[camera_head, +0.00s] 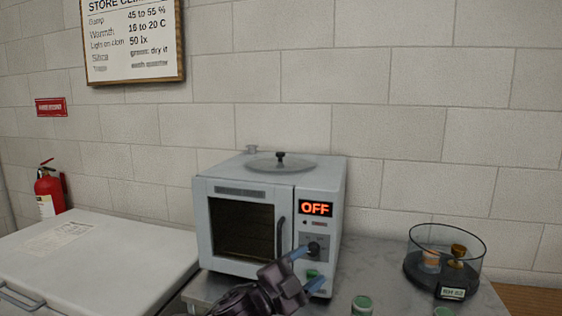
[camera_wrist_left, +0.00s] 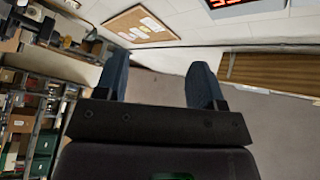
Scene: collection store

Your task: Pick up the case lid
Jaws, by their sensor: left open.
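A round, greyish, see-through lid (camera_head: 281,164) with a black knob lies flat on top of the white oven (camera_head: 252,180); I take it to be the case lid. A round clear case (camera_head: 444,262) stands open on the counter at the right, with small brown and gold things inside. My left gripper (camera_head: 308,269) is in front of the oven's control panel, below the lid and apart from it. Its blue fingers are apart, with nothing between them in the left wrist view (camera_wrist_left: 158,85). The lid does not show in the wrist view. My right gripper is not in view.
The oven's display reads OFF. Green-topped jars (camera_head: 362,305) stand at the counter's front edge. A white chest (camera_head: 95,262) is at the left, with a red extinguisher (camera_head: 49,188) behind it. The grey counter (camera_head: 375,262) between oven and case is clear.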

